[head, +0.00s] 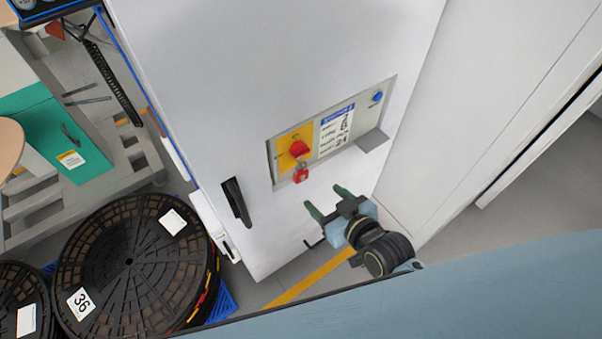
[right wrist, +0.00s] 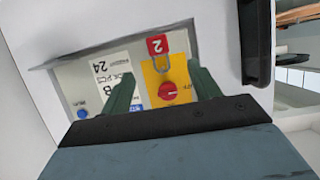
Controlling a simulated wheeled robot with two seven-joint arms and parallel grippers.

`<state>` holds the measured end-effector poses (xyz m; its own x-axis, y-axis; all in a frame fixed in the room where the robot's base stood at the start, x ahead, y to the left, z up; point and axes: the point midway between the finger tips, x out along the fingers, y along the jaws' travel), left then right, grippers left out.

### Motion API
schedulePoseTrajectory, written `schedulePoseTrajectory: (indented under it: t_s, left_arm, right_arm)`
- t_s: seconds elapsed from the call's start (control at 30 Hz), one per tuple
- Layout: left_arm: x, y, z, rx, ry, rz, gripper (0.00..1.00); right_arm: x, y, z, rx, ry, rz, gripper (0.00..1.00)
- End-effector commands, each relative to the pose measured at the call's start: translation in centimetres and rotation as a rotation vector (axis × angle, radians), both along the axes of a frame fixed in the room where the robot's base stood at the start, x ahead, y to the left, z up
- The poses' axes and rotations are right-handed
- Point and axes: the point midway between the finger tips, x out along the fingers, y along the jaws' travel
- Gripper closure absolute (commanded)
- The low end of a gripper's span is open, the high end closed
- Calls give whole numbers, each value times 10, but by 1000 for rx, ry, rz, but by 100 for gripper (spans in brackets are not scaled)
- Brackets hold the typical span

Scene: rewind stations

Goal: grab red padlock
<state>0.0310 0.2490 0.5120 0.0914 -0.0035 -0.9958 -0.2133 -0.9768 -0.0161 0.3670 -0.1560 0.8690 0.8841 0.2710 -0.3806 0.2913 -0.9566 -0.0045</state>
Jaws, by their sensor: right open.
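The red padlock (head: 301,174) hangs by its shackle below the red rotary switch (head: 299,149) on the yellow plate of the cabinet's recessed panel. In the right wrist view the padlock (right wrist: 157,45) bears a white "2", and the red switch knob (right wrist: 168,91) shows beside its shackle. My right gripper (head: 325,199) is open and empty, below and to the right of the padlock and apart from it. In the right wrist view its two green fingers (right wrist: 163,80) stand on either side of the yellow plate. My left gripper is not in view.
A blue button (head: 377,96) sits at the panel's upper right. Black reels (head: 129,262) are stacked at lower left.

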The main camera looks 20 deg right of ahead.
Motion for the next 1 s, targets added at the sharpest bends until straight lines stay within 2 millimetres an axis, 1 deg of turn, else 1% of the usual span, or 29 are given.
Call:
schedulePoseTrajectory:
  t_s: [0.03,0.2,0.3,0.47,0.7,0.8,1.0]
  left_arm:
    - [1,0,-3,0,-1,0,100]
    - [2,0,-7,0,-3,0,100]
    - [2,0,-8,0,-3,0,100]
    - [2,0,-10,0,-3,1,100]
    - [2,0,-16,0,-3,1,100]
    - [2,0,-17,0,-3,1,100]
    - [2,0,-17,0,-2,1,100]
  right_arm:
    - [12,3,-5,2,-2,-2,38]
    - [38,12,-17,1,-1,0,38]
    - [47,14,-21,1,0,0,38]
    - [56,16,-24,1,0,0,38]
    - [89,23,-37,1,0,0,38]
    - [96,25,-40,1,1,0,38]
    - [98,26,-41,0,2,0,38]
